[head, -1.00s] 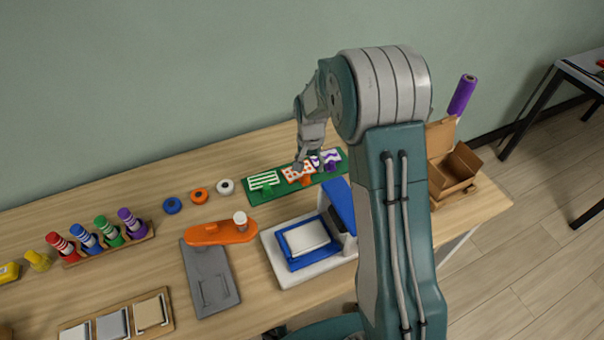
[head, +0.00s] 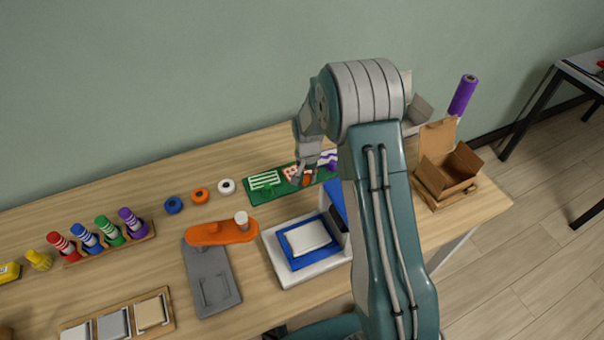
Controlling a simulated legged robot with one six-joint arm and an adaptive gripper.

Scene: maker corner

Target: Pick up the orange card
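The orange card (head: 289,173), white with orange marks, lies on the green mat (head: 257,197) at the back of the table. It has an orange tab (head: 307,180) at its front edge. My gripper (head: 299,178) points down at the card and hides part of it. I cannot tell whether the fingers touch the card or how far apart they are. A green-striped card (head: 264,180) with a green tab lies to the left on the same mat. A purple-patterned card (head: 328,157) lies to the right, partly hidden by my arm.
A blue and white press (head: 305,240) stands in front of the mat, beside an orange-handled grey tool (head: 212,275). Blue, orange and white rolls (head: 226,187) lie left of the mat. An open cardboard box (head: 447,172) stands at the right.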

